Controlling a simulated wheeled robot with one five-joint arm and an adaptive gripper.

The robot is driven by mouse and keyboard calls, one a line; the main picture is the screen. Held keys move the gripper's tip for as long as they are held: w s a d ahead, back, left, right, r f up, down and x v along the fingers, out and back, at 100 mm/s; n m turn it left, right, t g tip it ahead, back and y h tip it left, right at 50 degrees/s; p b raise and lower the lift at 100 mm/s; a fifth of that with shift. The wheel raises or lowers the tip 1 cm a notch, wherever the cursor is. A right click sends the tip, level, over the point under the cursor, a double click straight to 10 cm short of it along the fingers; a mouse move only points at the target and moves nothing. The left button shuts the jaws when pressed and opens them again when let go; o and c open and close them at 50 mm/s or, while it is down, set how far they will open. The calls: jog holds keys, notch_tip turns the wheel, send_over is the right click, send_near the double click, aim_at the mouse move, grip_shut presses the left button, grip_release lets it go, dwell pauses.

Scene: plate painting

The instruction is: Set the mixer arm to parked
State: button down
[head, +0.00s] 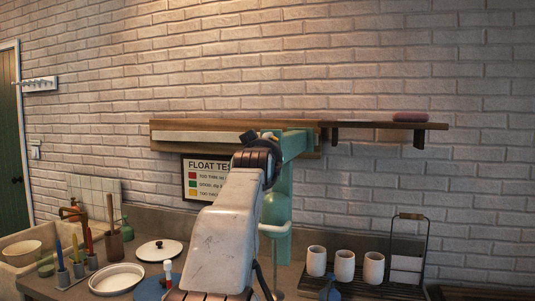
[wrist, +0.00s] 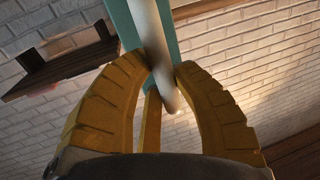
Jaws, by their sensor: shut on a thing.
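The teal mixer (head: 294,145) stands behind my arm on the counter, its upper part level with the wall shelf. A pale handle (head: 275,228) crosses its front lower down. My own arm hides part of the mixer and my gripper in the head view. In the wrist view, my gripper (wrist: 162,76) has its yellow fingers closed around a pale rounded bar (wrist: 152,38). The bar runs along a teal part of the mixer (wrist: 123,24), and its end shows between the fingers. I cannot tell the mixer arm's exact setting.
A wooden shelf (head: 370,125) runs along the brick wall behind the mixer. Three white cups (head: 345,266) stand to the right by a wire rack (head: 425,245).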

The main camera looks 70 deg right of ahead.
jog(key=shift+s, duration=0.15)
jog(key=c, duration=1.2)
grip_release()
jog(key=shift+s, duration=0.25)
jog(key=shift+c, duration=0.2)
jog(key=shift+o, duration=1.4)
jog(key=shift+w, duration=0.1)
jog(key=shift+a, duration=0.15)
jog(key=v, duration=1.1)
jog(key=shift+a, duration=0.35)
